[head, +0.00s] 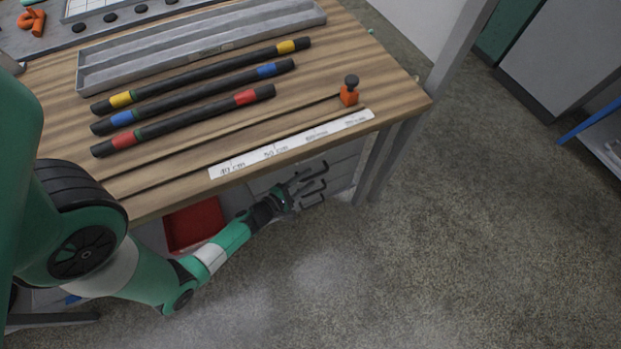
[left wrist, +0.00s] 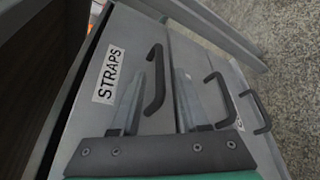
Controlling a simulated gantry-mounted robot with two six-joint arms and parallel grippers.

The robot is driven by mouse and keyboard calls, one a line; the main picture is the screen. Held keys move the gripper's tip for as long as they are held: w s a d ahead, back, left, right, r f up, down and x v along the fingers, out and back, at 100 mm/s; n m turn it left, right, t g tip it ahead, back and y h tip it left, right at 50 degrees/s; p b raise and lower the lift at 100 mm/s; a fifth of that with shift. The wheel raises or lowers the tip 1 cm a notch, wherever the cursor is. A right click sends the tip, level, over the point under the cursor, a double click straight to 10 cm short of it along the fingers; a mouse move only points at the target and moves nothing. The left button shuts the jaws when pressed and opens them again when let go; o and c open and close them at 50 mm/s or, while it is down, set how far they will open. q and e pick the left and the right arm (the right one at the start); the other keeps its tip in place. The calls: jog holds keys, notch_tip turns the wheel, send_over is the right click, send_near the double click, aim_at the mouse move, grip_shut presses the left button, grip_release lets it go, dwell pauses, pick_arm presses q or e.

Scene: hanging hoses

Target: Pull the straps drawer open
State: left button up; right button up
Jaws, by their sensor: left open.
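The straps drawer (left wrist: 112,50) is a grey front with a white STRAPS label (left wrist: 109,74) in the left wrist view. Its black bar handle (left wrist: 155,82) appears between my two fingers in that view. I see no clear contact, and the distance between fingers and handle is hard to tell. My left gripper (head: 289,195) is open and empty, beside the dark handles below the bench's front edge in the head view. The drawer looks shut, though its edges are partly hidden. My right gripper is not in view.
The wooden bench top (head: 150,182) overhangs the drawers. More drawer handles (left wrist: 220,92) sit beside the straps handle. A red bin (head: 195,225) is below the bench, behind my left arm. Hoses (head: 200,92) and a scale strip (head: 290,145) lie on top. The floor in front is clear.

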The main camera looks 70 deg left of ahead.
pick_arm(q)
jog(key=shift+x, duration=1.1)
grip_shut()
dwell(0.6)
